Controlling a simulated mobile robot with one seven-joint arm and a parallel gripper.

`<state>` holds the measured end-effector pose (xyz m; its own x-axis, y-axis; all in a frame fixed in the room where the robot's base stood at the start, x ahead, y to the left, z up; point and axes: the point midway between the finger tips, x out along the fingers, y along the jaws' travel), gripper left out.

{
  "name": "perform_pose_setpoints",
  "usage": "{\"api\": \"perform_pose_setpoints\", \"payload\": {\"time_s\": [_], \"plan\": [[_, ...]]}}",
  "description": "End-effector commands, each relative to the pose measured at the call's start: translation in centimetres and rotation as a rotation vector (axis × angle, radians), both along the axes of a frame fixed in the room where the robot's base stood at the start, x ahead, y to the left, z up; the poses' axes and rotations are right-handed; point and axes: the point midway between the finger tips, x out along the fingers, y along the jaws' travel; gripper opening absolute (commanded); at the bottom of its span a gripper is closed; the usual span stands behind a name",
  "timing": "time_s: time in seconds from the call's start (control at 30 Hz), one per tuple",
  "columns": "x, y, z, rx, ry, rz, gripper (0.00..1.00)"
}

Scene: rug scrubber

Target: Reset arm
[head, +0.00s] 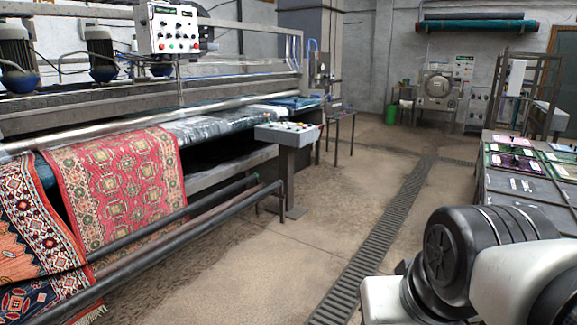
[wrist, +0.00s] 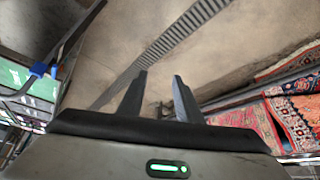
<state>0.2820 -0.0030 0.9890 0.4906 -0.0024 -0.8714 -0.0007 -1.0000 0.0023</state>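My arm (head: 450,260) shows at the lower right of the head view, folded, with black and white links. My gripper is outside the head view. In the wrist view my gripper (wrist: 158,90) has its two dark fingers apart with nothing between them. Below the fingers the picture shows concrete floor with a drain grate.
A rug-washing machine with patterned rugs (head: 125,185) lines the left; a control pedestal (head: 288,140) stands beside it. A table with colored trays (head: 515,165) is at right. The concrete floor (head: 330,200) and drain grate (head: 385,225) between them are clear.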

Motion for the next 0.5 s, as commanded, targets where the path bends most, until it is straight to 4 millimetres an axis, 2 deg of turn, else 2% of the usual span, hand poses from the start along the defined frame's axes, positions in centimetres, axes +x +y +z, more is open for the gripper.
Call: {"api": "perform_pose_setpoints", "payload": {"time_s": [0.03,0.1,0.37,0.5], "plan": [[-1.5,0.5,0.5,0.003,0.014,0.004,0.32],[-1.3,0.3,2.9,0.003,0.021,0.001,0.32],[-1.2,0.3,8.8,0.002,0.021,0.0,0.32],[-1.2,0.3,13.5,0.002,0.021,0.0,0.32]]}}
